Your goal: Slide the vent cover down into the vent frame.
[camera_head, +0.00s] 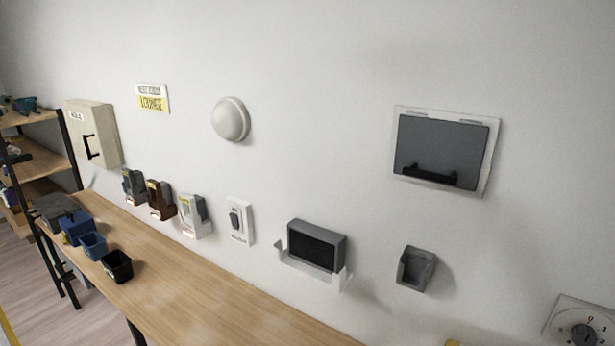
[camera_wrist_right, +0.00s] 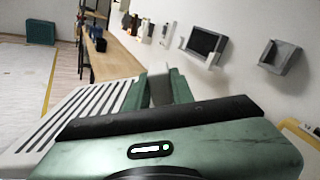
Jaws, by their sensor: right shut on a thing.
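The vent cover (camera_wrist_right: 82,112) is a white plate with dark parallel slats, at the left of the right wrist view. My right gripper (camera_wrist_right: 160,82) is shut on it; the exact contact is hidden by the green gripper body. What looks like the vent frame is a white bracket (camera_head: 340,279) on the wall, low centre right in the head view. It has upright ends around a grey box with a dark opening (camera_head: 316,248). It also shows in the right wrist view (camera_wrist_right: 211,60), beyond my gripper and apart from the cover. My left gripper is not in view.
A grey wall holder (camera_head: 416,268) is right of the frame, and a dial plate (camera_head: 580,322) is farther right. A grey panel (camera_head: 445,145) hangs above. A wooden bench (camera_head: 200,285) with bins runs along the wall at left. The wall between fixtures is clear.

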